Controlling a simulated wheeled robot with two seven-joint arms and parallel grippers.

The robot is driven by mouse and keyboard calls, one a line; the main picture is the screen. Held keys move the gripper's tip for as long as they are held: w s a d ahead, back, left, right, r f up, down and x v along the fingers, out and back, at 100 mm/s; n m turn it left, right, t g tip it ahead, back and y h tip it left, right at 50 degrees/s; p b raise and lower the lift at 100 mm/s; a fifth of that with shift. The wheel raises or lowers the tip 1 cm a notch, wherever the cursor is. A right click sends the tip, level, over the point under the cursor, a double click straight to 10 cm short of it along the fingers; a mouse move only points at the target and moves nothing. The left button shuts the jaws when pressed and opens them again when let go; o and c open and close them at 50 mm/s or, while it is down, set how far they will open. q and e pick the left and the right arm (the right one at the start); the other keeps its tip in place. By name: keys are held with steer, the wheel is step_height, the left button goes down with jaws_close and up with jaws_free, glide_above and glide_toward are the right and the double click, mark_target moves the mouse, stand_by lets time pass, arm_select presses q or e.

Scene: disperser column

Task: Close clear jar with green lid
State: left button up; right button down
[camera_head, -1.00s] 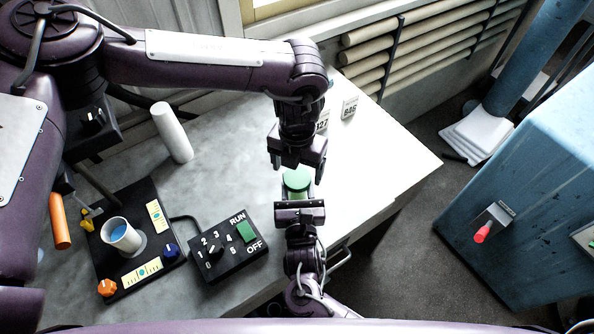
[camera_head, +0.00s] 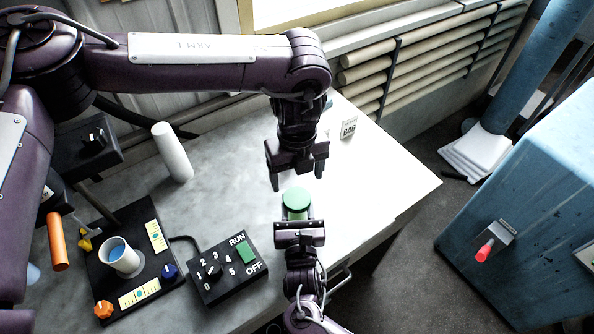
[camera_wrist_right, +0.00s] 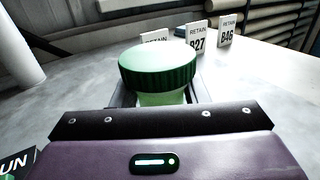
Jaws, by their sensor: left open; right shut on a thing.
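The clear jar (camera_wrist_right: 162,98) stands upright on the bench, with the ribbed green lid (camera_head: 297,198) sitting on its top. The lid also shows large in the right wrist view (camera_wrist_right: 158,66). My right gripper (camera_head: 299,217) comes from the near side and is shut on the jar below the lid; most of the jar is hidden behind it. My left gripper (camera_head: 297,182) points down from above, just beyond and over the lid. Its fingers are apart and empty, clear of the lid. Whether the lid is fully tight cannot be told.
A black control box (camera_head: 229,267) with a dial and a RUN/OFF switch is left of the jar. Farther left are a stirrer plate (camera_head: 153,276) with a beaker (camera_head: 122,258), and a white cylinder (camera_head: 172,152). Retain cards (camera_head: 348,128) stand behind. The bench right of the jar is clear.

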mark_target(297, 198)
arm_select(q)
steer(key=shift+r+n, duration=0.25)
steer(key=shift+n, duration=0.45)
steer(key=shift+r+n, duration=0.2)
steer(key=shift+n, duration=0.5)
steer(key=shift+f, duration=4.05)
steer(key=c, duration=1)
steer(key=o, duration=1.2)
step_height(297, 198, up, 12)
steer(key=shift+r, duration=0.1)
